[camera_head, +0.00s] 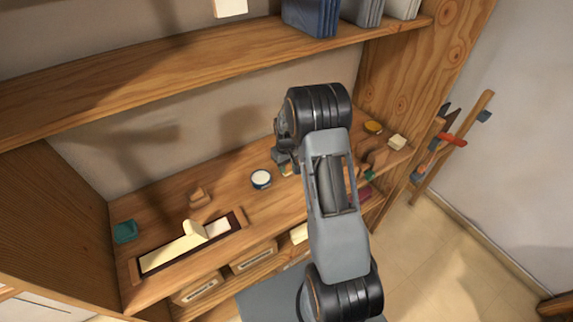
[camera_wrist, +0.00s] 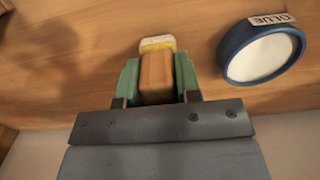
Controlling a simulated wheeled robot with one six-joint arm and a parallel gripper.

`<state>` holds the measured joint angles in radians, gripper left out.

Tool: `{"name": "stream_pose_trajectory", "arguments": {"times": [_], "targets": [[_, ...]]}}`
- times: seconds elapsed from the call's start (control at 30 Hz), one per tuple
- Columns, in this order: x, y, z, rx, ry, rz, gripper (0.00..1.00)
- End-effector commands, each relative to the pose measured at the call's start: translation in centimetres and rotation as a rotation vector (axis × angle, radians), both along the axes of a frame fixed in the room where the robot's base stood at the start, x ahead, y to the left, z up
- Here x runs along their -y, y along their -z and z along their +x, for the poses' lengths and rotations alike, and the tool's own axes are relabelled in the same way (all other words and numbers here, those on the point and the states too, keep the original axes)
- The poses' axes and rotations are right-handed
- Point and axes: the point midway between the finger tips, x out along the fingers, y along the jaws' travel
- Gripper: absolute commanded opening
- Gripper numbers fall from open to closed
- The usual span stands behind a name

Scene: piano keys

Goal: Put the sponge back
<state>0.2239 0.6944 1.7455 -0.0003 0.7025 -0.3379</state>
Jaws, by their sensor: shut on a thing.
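In the wrist view, my gripper (camera_wrist: 157,80) has its green fingers shut on a brown block with a yellow and whitish far end, which looks like the sponge (camera_wrist: 157,72). The whitish end is over or against the wooden worktop; I cannot tell if it touches. In the head view my gripper (camera_head: 286,170) is low over the worktop, right of the glue jar, and mostly hidden by my arm. The held thing is barely visible there. The blue glue jar (camera_head: 261,179) with a white top also shows at the right of the wrist view (camera_wrist: 266,55), apart from the fingers.
On the worktop (camera_head: 165,205) are a teal block (camera_head: 125,232), a small wooden block (camera_head: 200,197) and a dark-edged tray (camera_head: 152,262) with pale pieces. A yellow dish (camera_head: 373,127) and cream block (camera_head: 397,142) lie at the right. A shelf (camera_head: 180,72) overhangs the back.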

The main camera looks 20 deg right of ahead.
Motion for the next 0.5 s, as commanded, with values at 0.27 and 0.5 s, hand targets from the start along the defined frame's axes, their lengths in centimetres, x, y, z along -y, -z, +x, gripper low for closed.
{"name": "stream_pose_trajectory", "arguments": {"times": [0.27, 0.5], "targets": [[0.00, 0.49, 0.00, 0.000, 0.000, 0.000, 0.13], [-0.01, 0.34, -0.02, 0.000, 0.000, 0.000, 0.54]]}}
